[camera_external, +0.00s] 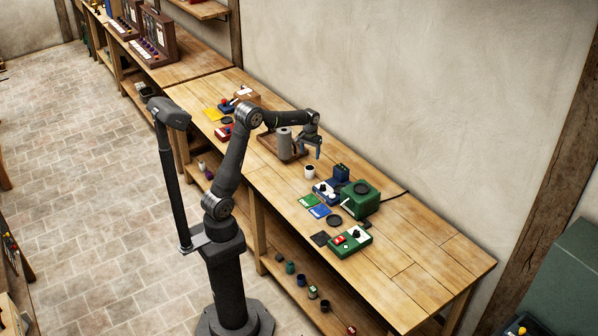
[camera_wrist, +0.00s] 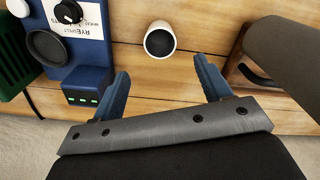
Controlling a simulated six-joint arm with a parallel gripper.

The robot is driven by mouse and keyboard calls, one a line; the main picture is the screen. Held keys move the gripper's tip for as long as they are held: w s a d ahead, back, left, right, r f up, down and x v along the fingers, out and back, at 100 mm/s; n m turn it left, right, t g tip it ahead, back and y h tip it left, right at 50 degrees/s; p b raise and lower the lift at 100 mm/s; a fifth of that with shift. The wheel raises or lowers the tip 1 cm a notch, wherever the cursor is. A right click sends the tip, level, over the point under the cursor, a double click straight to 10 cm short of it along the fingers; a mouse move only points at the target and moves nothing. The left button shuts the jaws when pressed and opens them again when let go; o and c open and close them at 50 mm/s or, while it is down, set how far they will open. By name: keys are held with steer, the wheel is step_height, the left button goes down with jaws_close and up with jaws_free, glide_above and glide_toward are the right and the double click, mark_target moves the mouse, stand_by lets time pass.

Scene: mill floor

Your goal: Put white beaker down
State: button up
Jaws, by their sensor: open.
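The white beaker (camera_external: 309,171) stands upright on the wooden workbench, between the brown tray and the blue device. In the wrist view the white beaker (camera_wrist: 160,40) shows from above with a dark inside, beyond my fingertips and between their lines. My gripper (camera_external: 318,154) is above the bench, just behind and to the right of the beaker. In the wrist view my gripper (camera_wrist: 160,78) has its two blue fingers wide apart with nothing between them. The beaker is apart from both fingers.
A blue device (camera_wrist: 85,60) with green lights is left of the beaker in the wrist view. A green machine (camera_external: 358,197) stands to the right. A brown tray (camera_external: 268,145) with a grey cylinder (camera_external: 284,142) is to the left. The bench's right end (camera_external: 440,250) is clear.

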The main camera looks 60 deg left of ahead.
steer(key=s+d+f+n+h, duration=0.1)
steer(key=s+f+n+h, duration=0.2)
steer(key=s, duration=0.1)
steer(key=n+t+h, duration=0.2)
steer(key=n+t, duration=1)
steer(key=n, duration=1.1)
glide_toward(309, 172)
steer(key=s+a, duration=0.3)
steer(key=a, duration=0.1)
steer(key=shift+s+r, duration=0.25)
steer(key=shift+s, duration=0.1)
steer(key=shift+n, duration=0.3)
steer(key=x, duration=1.1)
steer(key=shift+w+d, duration=0.15)
steer(key=shift+w, duration=0.35)
steer(key=shift+t, duration=0.3)
steer(key=shift+r+x, duration=0.2)
steer(key=shift+x, duration=1.15)
steer(key=shift+r+x, duration=0.2)
steer(key=shift+x, duration=1.1)
steer(key=shift+w, duration=0.2)
